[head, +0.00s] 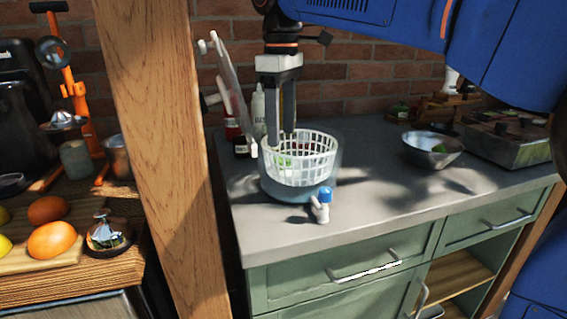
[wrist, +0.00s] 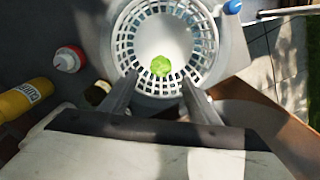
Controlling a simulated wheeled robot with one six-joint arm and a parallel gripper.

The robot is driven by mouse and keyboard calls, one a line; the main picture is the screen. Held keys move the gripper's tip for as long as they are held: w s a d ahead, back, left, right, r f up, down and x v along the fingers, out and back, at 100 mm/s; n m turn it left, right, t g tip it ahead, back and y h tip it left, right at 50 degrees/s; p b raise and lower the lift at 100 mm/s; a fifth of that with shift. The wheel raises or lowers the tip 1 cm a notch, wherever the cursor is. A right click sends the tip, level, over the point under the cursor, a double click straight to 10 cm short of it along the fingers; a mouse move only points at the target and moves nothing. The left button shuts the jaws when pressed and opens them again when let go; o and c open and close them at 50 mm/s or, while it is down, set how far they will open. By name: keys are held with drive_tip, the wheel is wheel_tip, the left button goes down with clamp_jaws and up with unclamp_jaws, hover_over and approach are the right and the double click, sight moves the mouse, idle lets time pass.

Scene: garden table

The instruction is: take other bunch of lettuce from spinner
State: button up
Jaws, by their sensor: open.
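The salad spinner (head: 302,188) stands on the grey counter with its white slatted basket (head: 318,150) in it. A small bright green bunch of lettuce (wrist: 161,66) lies in the basket, near the side closest to my gripper in the wrist view. A bit of the lettuce (head: 284,161) shows through the slats in the head view. My gripper (head: 281,138) points down at the left part of the basket, with its fingertips at about rim height. In the wrist view my gripper (wrist: 160,84) has its fingers spread on either side of the lettuce, empty.
Bottles (head: 258,112) stand behind the spinner, close to my gripper. A wooden post (head: 165,150) rises at the left. A blue-topped tap-like piece (head: 321,203) is at the spinner's front.

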drive_tip(key=shift+s+d+f, duration=0.1)
drive_tip(key=shift+d+f, duration=0.05)
drive_tip(key=shift+f, duration=1.3)
drive_tip(key=shift+s+d+f, duration=0.1)
drive_tip(key=shift+f, duration=1.3)
drive_tip(key=c, duration=1.1)
